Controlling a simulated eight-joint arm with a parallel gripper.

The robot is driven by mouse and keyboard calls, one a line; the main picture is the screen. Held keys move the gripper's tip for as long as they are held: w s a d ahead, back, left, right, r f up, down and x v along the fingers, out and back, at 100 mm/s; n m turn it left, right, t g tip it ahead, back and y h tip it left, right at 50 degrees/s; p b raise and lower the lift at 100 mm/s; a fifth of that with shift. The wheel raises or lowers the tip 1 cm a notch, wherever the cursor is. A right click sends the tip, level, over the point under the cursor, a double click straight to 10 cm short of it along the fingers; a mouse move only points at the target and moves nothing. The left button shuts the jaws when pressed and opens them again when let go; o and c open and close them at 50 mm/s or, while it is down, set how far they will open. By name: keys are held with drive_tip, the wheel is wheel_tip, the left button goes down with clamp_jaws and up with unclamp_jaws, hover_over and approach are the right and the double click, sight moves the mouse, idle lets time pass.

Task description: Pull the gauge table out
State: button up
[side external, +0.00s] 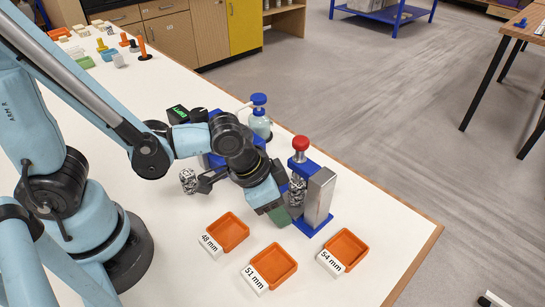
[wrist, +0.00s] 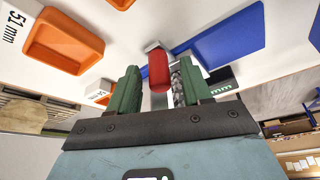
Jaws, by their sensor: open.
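The gauge (side external: 318,196) is a metal column on a blue base (side external: 313,227), with a red knob (side external: 301,143) on top. A speckled black-and-white piece (side external: 297,190) stands against its left side. I cannot tell which part is the gauge table. My gripper (side external: 277,213) is low at the left of the gauge, its green fingers partly hidden. In the wrist view my gripper (wrist: 160,92) is open, with a red rounded part (wrist: 158,70) in line between the fingers, apparently untouched. The speckled piece (wrist: 177,84) shows partly behind the right finger.
Orange trays labelled 48 mm (side external: 229,233), 51 mm (side external: 274,265) and 54 mm (side external: 345,250) lie in front. Another speckled piece (side external: 188,181) stands left of my wrist. A blue-capped bottle (side external: 260,120) is behind. The table's wooden edge (side external: 405,267) is at right.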

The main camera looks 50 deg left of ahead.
drive_tip(key=shift+c, duration=0.5)
clamp_jaws()
drive_tip(key=shift+a, duration=3.8)
drive_tip(key=shift+o, duration=0.5)
unclamp_jaws()
drive_tip(key=shift+r, duration=0.1)
drive_tip(key=v, duration=1.2)
